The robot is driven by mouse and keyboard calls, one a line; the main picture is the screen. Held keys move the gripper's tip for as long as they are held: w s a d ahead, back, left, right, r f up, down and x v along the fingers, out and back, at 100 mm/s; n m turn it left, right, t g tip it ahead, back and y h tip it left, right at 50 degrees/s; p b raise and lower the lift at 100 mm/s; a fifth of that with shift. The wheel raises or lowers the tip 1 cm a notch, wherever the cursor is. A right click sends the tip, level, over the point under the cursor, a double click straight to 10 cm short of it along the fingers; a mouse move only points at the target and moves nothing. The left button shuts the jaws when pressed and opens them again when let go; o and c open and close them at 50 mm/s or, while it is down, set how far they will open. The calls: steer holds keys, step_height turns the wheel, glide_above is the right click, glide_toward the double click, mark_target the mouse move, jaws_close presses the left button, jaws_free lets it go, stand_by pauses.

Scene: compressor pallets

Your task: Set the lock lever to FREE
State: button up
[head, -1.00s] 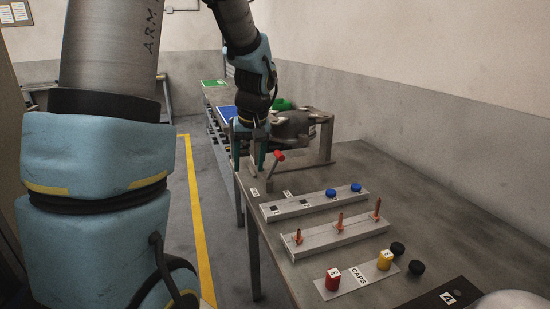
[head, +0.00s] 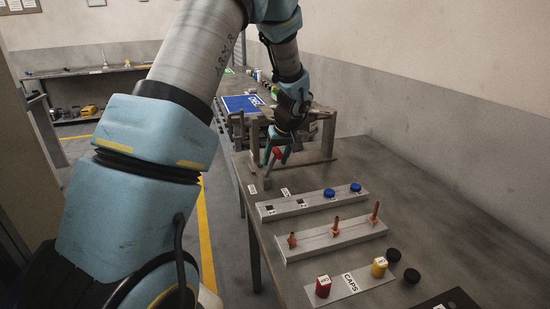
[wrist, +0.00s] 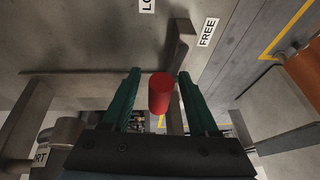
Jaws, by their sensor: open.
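The lock lever has a red knob (head: 277,152) on a grey stem and stands at the near side of the bench by the metal frame. In the wrist view the red knob (wrist: 160,95) lies between the two green fingers of my gripper (wrist: 158,82), with gaps on both sides. My gripper (head: 278,158) is open and points down at the knob. The FREE label (wrist: 207,32) lies right of the grey stem (wrist: 178,45) in the wrist view. A second label (wrist: 147,5), cut off and starting "LO", lies left of it. The lever's exact setting is unclear.
A metal frame (head: 328,135) stands behind the lever. In front are a rail with blue caps (head: 329,194), a rail with several orange pegs (head: 336,228), and a CAPS strip (head: 350,284) with red and yellow caps.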

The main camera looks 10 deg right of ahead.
steer(key=shift+w+a+f, duration=0.1)
steer(key=shift+w+f, duration=0.1)
steer(key=shift+f, duration=0.3)
jaws_close()
steer(key=shift+s, duration=0.1)
stand_by(1.1)
